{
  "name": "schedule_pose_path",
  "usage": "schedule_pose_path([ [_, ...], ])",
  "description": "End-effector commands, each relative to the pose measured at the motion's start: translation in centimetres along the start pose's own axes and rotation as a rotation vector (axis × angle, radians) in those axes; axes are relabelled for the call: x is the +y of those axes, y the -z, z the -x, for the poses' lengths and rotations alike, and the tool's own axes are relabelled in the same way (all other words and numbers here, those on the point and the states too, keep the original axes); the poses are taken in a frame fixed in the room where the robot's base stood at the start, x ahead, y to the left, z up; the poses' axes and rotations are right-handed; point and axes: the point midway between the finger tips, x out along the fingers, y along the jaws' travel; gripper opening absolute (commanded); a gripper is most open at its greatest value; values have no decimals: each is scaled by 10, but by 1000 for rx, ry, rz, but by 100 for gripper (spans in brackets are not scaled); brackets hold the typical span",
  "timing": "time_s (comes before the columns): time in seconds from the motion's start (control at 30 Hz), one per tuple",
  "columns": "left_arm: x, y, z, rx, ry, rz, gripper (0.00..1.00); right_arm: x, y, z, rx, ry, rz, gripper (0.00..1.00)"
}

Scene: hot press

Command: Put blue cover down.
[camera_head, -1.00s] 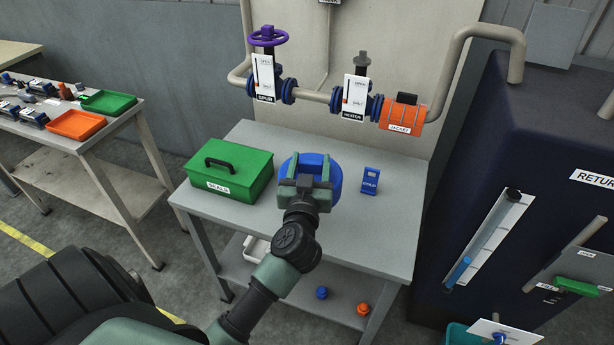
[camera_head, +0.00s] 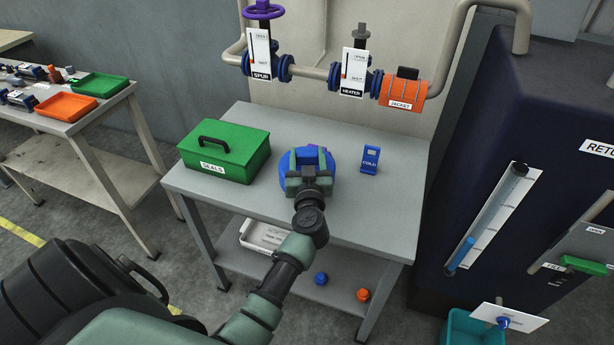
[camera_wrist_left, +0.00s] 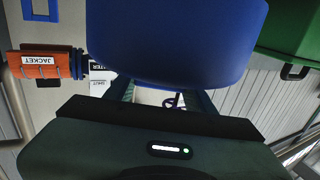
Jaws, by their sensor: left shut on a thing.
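The blue cover (camera_head: 328,178) is a round blue piece at the middle of the grey table (camera_head: 250,208). My left gripper (camera_head: 309,168) is shut on it from the near side. In the left wrist view the cover (camera_wrist_left: 180,40) fills the top middle, just beyond the gripper. Whether the cover touches the table top or hangs slightly above it is hard to tell. My arm and gripper hide part of the cover. My right gripper is not in view.
A green box labelled SEALS (camera_head: 225,155) stands left of the cover, and a small blue COLD stand (camera_head: 370,160) to its right. Pipes with an orange JACKET section (camera_head: 402,95) run behind. The lower shelf holds a white tray (camera_head: 262,238), a blue knob (camera_head: 321,278) and an orange knob (camera_head: 363,294).

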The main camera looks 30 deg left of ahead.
Motion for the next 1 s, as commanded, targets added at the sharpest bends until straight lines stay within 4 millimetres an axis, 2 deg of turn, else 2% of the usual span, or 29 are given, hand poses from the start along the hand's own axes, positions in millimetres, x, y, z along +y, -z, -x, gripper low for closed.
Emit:
schedule_pose_path([
  [0.37, 0, -46, 0, 2, -1, -3, 11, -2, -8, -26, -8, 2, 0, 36],
  [0.8, 0, -50, 0, 2, 0, -1, 11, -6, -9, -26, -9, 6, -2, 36],
  [0.83, 0, -50, 0, 2, 0, -1, 60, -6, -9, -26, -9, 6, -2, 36],
  [0.9, 0, -50, 0, 2, 0, -1, 76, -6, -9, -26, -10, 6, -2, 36],
  [1.0, 0, -50, 0, 2, 0, 0, 76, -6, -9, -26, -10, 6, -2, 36],
])
